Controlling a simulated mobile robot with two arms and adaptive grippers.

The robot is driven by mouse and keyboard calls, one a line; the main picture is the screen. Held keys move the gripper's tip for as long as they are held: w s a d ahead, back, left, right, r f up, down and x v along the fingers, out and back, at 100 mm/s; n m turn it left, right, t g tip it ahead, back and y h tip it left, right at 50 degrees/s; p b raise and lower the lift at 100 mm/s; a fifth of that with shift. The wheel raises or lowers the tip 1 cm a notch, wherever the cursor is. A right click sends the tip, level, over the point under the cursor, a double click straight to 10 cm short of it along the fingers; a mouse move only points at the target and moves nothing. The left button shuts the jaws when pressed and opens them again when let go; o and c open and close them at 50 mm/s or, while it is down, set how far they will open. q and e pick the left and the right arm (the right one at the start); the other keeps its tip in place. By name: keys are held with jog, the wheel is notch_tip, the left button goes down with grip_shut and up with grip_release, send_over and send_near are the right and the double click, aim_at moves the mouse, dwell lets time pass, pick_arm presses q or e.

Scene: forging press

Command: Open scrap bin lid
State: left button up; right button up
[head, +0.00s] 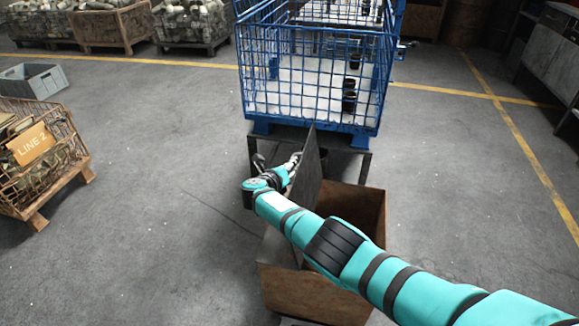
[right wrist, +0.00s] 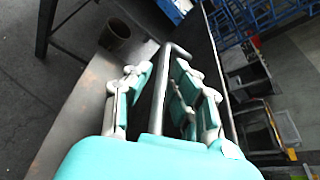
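The scrap bin (head: 308,290) is a rusty brown box at the bottom centre of the head view. Its dark lid (head: 311,162) stands steeply raised on the left side of the opening, and part of the inside shows. My right arm reaches across the bin to the lid's far left side. My right gripper (head: 292,163) is beside the lid, partly hidden by it. In the right wrist view its teal fingers (right wrist: 160,85) are apart, with a grey bar handle (right wrist: 164,75) between them. Gaps show beside the bar; firm contact cannot be seen. My left gripper is out of view.
A blue wire cage (head: 315,80) on a dark stand is just behind the bin. A rusty wire crate (head: 40,160) and a grey tray (head: 33,80) stand at the left. Floor on both sides of the bin is clear.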

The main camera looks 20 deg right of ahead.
jog(key=v, duration=1.2)
jog(key=shift+a+f, duration=0.1)
jog(key=shift+f, duration=0.05)
dwell(0.4)
